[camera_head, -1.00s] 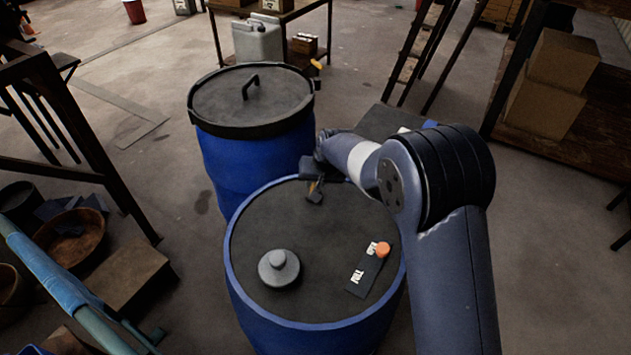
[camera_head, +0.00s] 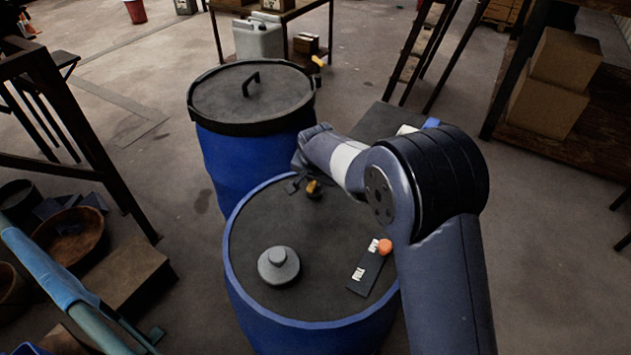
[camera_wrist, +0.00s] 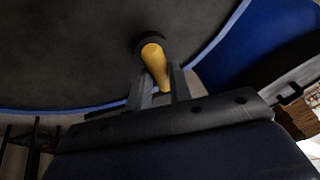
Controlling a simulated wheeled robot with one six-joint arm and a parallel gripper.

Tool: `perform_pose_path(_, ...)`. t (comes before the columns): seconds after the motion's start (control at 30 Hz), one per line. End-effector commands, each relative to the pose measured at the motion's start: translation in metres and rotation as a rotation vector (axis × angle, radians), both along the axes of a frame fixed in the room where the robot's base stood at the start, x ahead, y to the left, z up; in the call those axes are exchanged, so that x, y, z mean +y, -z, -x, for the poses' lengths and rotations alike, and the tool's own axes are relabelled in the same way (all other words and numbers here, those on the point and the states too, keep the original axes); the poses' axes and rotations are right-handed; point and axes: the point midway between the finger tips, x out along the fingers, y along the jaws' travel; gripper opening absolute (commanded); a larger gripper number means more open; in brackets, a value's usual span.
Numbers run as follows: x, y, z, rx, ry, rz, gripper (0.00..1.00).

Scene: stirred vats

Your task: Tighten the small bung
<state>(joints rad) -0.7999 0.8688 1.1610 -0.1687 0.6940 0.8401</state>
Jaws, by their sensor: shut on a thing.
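The small bung (camera_wrist: 152,50) shows in the wrist view as a yellow tapered stem on a dark round base, set in the dark drum top. In the head view it is a small yellow piece (camera_head: 313,188) near the far rim of the blue drum (camera_head: 240,295). My gripper (camera_wrist: 160,80) has its two fingers on either side of the yellow stem and is shut on it. In the head view my gripper (camera_head: 299,184) is small and partly hidden by my wrist. How far the bung is seated cannot be told.
A large grey round plug (camera_head: 278,267) sits on the drum top. A dark plate (camera_head: 365,277) with white marks and an orange cap (camera_head: 384,246) lies to its right. A second, lidded blue drum (camera_head: 250,100) stands close behind. The drum top's middle is clear.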

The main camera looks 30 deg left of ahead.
Motion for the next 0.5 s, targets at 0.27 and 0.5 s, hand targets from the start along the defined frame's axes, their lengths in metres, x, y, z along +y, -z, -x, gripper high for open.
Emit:
perform_pose_path(0.27, 0.0018, 0.0023, 0.0010, 0.000, 0.144, 0.000, 0.00)
perform_pose_path(0.5, 0.0020, 0.0009, 0.0012, 0.001, 0.200, 0.000, 0.00)
